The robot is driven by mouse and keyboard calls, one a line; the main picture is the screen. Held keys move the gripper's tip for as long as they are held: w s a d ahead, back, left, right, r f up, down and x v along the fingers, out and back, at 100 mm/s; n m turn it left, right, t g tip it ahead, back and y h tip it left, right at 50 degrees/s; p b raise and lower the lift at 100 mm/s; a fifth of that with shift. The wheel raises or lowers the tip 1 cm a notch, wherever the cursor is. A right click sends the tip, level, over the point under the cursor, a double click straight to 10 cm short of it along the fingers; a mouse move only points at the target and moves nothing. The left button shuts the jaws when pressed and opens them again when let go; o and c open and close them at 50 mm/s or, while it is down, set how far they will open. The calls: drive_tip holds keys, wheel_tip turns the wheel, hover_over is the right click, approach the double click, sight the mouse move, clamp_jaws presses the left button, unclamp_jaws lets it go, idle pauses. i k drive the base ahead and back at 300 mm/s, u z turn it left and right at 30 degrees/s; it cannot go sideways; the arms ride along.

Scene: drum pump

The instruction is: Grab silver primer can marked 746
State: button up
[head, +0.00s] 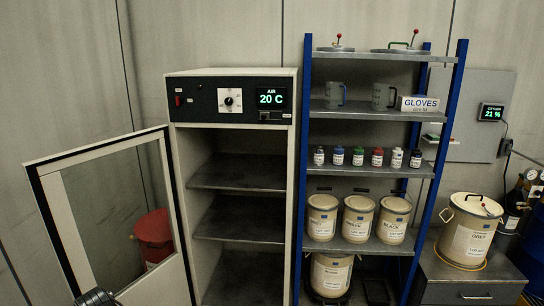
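Several cream cans with white labels stand on the blue-posted rack. On one shelf stand a left can (322,216), a middle can (358,218) and a right can (394,219), whose label seems to read BLACK. Another can (331,274) stands on the level below. A further can (468,230), seemingly marked GREY, stands on the grey cabinet at right. The lot numbers are too small to read, so I cannot tell which is silver primer 746. A dark part at the bottom left edge, likely my gripper (97,298), is cut off; its fingers are unclear.
An oven-like cabinet (233,83) reading 20 C stands open with empty shelves. Its glass-paned door (168,280) swings out to the left. A red container (154,232) shows behind the glass. Small bottles (358,156) and jugs (384,96) fill upper rack shelves.

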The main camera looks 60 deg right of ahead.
sight(318, 151)
drive_tip(key=u, duration=1.3)
drive_tip(key=k, duration=1.85)
drive_tip(key=z, duration=1.5)
drive_tip(key=i, duration=0.7)
drive_tip(key=z, duration=0.1)
